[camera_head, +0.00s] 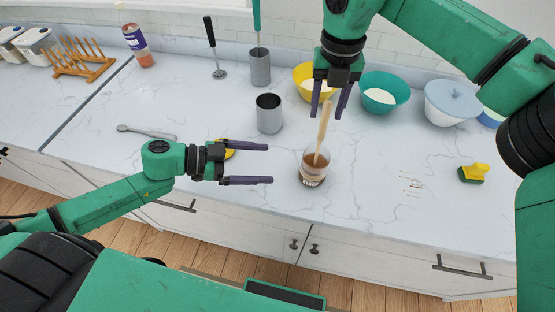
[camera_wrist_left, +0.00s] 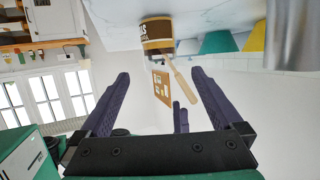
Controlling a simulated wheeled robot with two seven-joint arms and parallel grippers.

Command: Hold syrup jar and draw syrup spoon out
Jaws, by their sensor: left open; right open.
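The syrup jar (camera_head: 313,170) stands upright on the counter near its front edge, with brown syrup inside and a printed label. The wooden syrup spoon (camera_head: 324,128) leans in it with its handle up. My left gripper (camera_head: 272,165) is open and empty, to the left of the jar, with its fingers pointing at it. In the left wrist view the jar (camera_wrist_left: 157,36) and the spoon handle (camera_wrist_left: 182,82) show beyond the open fingers (camera_wrist_left: 160,80). My right gripper (camera_head: 328,108) is open above the jar, with its fingers pointing down near the top of the spoon handle. I cannot tell whether they touch it.
A grey metal cup (camera_head: 269,116) stands behind my left gripper. Yellow (camera_head: 303,76), teal (camera_head: 379,94) and pale blue (camera_head: 450,103) bowls stand along the back. A sponge (camera_head: 472,174) lies at right. A metal spoon (camera_head: 146,132) lies at left. The counter right of the jar is mostly clear.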

